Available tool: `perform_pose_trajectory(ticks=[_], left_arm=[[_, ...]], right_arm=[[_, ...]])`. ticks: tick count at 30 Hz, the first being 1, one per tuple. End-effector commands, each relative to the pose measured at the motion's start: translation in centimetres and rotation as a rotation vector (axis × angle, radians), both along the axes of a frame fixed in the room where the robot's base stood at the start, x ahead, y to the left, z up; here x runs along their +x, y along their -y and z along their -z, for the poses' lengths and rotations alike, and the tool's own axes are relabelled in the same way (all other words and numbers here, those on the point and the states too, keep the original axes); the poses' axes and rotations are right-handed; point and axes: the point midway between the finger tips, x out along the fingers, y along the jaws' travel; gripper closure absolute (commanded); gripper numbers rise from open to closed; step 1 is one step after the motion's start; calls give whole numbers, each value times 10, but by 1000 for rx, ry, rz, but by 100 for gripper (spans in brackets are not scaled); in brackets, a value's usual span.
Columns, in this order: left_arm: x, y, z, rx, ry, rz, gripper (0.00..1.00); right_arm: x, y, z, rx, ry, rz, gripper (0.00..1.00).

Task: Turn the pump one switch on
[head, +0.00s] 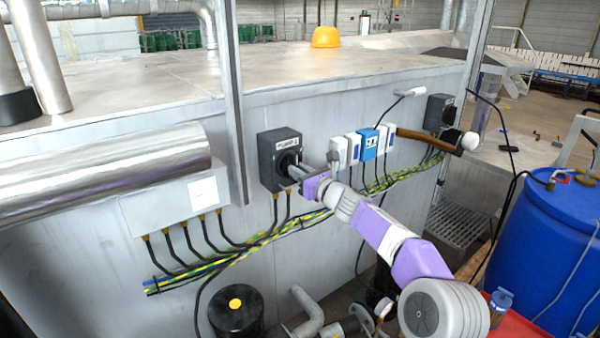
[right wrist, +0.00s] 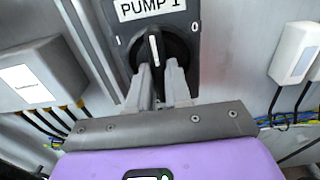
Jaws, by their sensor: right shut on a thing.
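The pump one switch is a dark grey box (head: 270,165) with a white label on the wall panel; in the right wrist view its label (right wrist: 152,9) reads PUMP 1. Its black rotary knob (right wrist: 153,47) has a white line that stands nearly upright, with small marks to either side on the box. My right gripper (head: 294,172) reaches the switch from the right. In the right wrist view its two grey fingers (right wrist: 160,73) are shut on the knob's handle, one on each side.
A grey box (head: 160,215) with black cables is left of the switch. White and blue boxes (head: 368,145) are to its right, and a second dark switch (head: 437,112) is farther right. Yellow-green cables (head: 230,262) run below. A blue barrel (head: 550,235) stands at the right.

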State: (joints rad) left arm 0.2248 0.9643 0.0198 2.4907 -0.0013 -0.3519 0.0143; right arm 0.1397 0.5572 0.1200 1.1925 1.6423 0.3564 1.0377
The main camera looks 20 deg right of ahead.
Motion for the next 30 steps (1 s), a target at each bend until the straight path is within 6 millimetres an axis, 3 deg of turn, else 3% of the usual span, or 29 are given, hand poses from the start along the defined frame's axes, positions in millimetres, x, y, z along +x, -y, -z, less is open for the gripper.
perform_pose_trajectory(ticks=[2, 3, 7, 19, 30], left_arm=[[0, 0, 0, 0, 0, 0, 100], [0, 0, 0, 0, 0, 0, 100], [0, 0, 0, 0, 0, 0, 100], [0, 0, 5, 0, 0, 0, 100], [0, 0, 24, 0, 0, 0, 100]], right_arm=[[0, 0, 0, -6, 2, 0, 100], [0, 0, 0, -6, 2, 0, 76], [0, 0, 0, -4, 1, 0, 56], [-7, 3, 1, -2, 1, 1, 56], [-57, 21, 1, -3, 1, 2, 56]])
